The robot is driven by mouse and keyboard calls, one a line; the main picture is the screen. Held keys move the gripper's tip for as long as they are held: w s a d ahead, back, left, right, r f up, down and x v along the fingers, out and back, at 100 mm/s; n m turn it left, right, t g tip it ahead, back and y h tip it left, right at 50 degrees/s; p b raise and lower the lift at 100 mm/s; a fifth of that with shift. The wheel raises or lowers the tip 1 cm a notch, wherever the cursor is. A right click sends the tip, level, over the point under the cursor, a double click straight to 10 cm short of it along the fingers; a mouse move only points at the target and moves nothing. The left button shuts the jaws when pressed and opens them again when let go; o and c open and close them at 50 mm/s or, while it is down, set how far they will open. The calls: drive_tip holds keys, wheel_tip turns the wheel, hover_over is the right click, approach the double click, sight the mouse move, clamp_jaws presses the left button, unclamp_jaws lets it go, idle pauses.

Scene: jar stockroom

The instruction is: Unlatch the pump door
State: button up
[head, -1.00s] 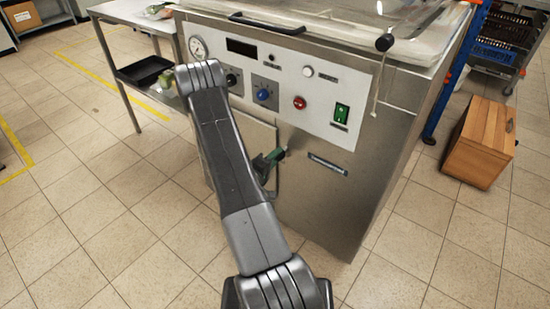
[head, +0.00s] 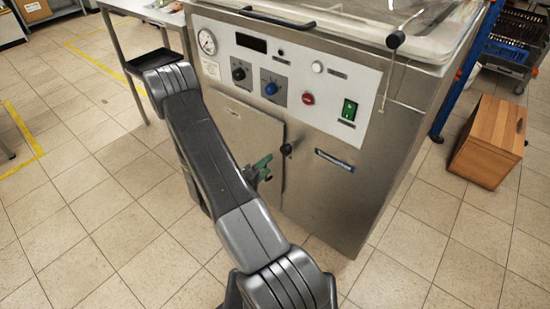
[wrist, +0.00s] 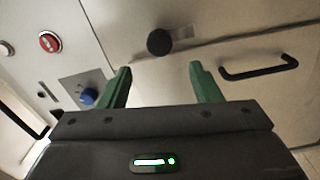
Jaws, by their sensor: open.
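The pump door (head: 243,125) is a flat steel panel low on the front of the steel machine, and it looks closed. A round black latch knob (head: 286,149) sits at its right edge. In the wrist view the knob (wrist: 159,42) stands by the door seam, with a small grey strip beside it. A black bar handle (wrist: 258,67) is on the door panel. My gripper (head: 262,169) is left of and below the knob in the head view. In the wrist view its green fingers (wrist: 160,70) are open and empty, with the knob beyond the gap, apart from them.
Above the door is a control panel with a blue knob (head: 270,88), a red button (head: 308,98) and a green switch (head: 349,110). A wooden box (head: 488,142) stands on the floor at right, and a steel table (head: 120,8) at back left. The tiled floor in front is clear.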

sight(283, 151)
drive_tip(key=v, duration=0.4)
drive_tip(key=shift+s+a, duration=0.2)
drive_tip(key=shift+s, duration=0.1)
drive_tip(key=shift+w+d, duration=0.1)
drive_tip(key=x, duration=1.3)
drive_tip(key=shift+w+d+b, duration=0.15)
drive_tip(key=shift+w+b, duration=0.15)
drive_tip(key=shift+s, duration=0.1)
